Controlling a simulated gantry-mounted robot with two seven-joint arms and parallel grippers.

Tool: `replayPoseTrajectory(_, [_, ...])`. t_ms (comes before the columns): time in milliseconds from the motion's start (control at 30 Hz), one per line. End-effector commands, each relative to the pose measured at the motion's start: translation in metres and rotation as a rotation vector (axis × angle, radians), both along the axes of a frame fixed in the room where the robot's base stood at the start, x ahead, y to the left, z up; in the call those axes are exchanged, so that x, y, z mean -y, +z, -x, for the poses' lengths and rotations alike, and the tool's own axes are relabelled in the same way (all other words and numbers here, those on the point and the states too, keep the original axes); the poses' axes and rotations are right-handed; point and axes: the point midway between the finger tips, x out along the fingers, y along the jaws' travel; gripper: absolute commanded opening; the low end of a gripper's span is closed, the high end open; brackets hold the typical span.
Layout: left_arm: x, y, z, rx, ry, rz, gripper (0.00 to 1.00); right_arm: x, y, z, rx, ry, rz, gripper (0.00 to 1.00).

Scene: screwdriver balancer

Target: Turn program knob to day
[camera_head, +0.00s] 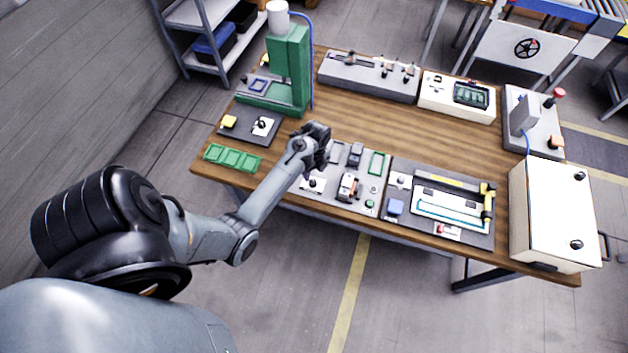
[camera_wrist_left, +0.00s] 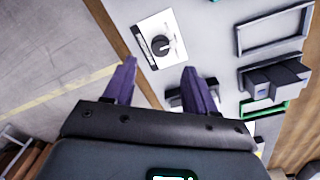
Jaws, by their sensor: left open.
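A black rotary knob (camera_wrist_left: 161,44) sits on a white plate (camera_wrist_left: 152,30) in the left wrist view, with a dark pointer line or mark beside it too small to read. In the head view the white plate (camera_head: 313,185) is at the front left corner of a grey panel (camera_head: 335,205) on the table. My left gripper (camera_wrist_left: 159,68) is open, its two purple fingers pointing toward the plate, the knob lying just past and between the fingertips. In the head view the left gripper (camera_head: 318,150) is above the panel's left side. I see no contact with the knob. My right gripper is not in view.
The panel also carries black blocks (camera_wrist_left: 275,80) and a grey frame (camera_wrist_left: 272,30). A green press (camera_head: 290,70) stands behind left, green trays (camera_head: 232,158) lie left, and a white cabinet (camera_head: 552,215) stands right. Some bare wood (camera_head: 345,120) shows behind the panel.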

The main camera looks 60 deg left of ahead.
Motion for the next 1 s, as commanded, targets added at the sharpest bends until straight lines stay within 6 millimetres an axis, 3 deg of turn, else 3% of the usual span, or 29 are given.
replayPoseTrajectory(200, [0.001, -0.037, 0.002, -0.002, 0.001, 0.0, 0.56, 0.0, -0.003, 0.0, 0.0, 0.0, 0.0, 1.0])
replayPoseTrajectory(400, [0.001, -0.059, 0.003, -0.001, 0.001, 0.0, 0.56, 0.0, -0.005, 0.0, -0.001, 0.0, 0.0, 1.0])
replayPoseTrajectory(867, [0.0, -0.069, 0.004, 0.001, 0.001, -0.001, 0.56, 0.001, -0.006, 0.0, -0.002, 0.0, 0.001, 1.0])
replayPoseTrajectory(1000, [0.0, -0.069, 0.004, 0.001, 0.001, -0.001, 0.38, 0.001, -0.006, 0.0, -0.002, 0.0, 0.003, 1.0])
